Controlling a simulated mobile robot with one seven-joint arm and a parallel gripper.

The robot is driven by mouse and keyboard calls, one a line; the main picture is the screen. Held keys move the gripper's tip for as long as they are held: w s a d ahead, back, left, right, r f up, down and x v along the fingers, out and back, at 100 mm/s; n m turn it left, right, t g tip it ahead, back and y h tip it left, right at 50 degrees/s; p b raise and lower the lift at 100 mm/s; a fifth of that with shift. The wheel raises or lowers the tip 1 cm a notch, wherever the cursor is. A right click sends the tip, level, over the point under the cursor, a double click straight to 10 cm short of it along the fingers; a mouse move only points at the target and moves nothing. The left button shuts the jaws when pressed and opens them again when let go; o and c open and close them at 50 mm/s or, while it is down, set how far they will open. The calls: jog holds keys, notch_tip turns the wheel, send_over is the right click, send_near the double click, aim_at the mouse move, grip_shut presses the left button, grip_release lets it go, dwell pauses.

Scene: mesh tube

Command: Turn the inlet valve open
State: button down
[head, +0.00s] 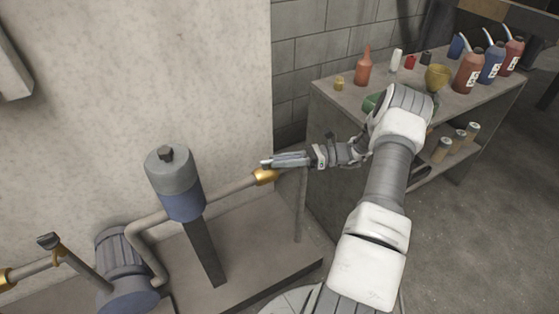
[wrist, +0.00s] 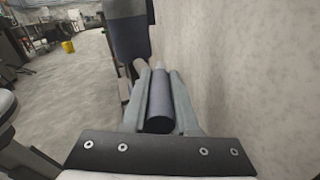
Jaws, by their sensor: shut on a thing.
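A brass valve body (head: 265,176) sits on the grey pipe at the right end of the pump line. My gripper (head: 270,162) is right at it, reaching in from the right. In the wrist view my gripper (wrist: 160,76) is shut on a dark grey-blue cylindrical valve handle (wrist: 158,108), which lies lengthwise between the two fingers. In the head view the fingers hide most of the handle. A second brass fitting (head: 5,280) is at the far left of the line, apart from my gripper. No label shows which valve is the inlet.
A grey and blue cylinder on a post (head: 175,185) stands left of my gripper, close ahead in the wrist view. A motor-like pump (head: 125,270) is lower left. A plain wall (head: 140,70) is behind. A bench (head: 335,93) with bottles stands right.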

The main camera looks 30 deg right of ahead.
aim_at(284, 158)
jog(key=shift+n+g, duration=0.3)
jog(key=shift+g, duration=0.2)
jog(key=c, duration=0.7)
grip_release()
jog(key=shift+w+r, duration=0.1)
jog(key=shift+r, duration=0.25)
jog(key=r, duration=0.1)
jog(key=r+p, duration=0.1)
jog(key=r, duration=0.1)
jog(key=r+p, duration=0.1)
jog(key=shift+s+d+r, duration=0.2)
jog(key=shift+s+d, duration=0.15)
jog(key=s+d+r+p, duration=0.1)
jog(key=s+d+r, duration=0.1)
jog(key=s+d+r+p, duration=0.1)
jog(key=s+d+r, duration=0.1)
jog(key=s, duration=0.1)
jog(key=s+d+r+p, duration=0.1)
jog(key=s+d+r, duration=0.1)
jog(key=s+d, duration=0.1)
jog(key=shift+s, duration=0.1)
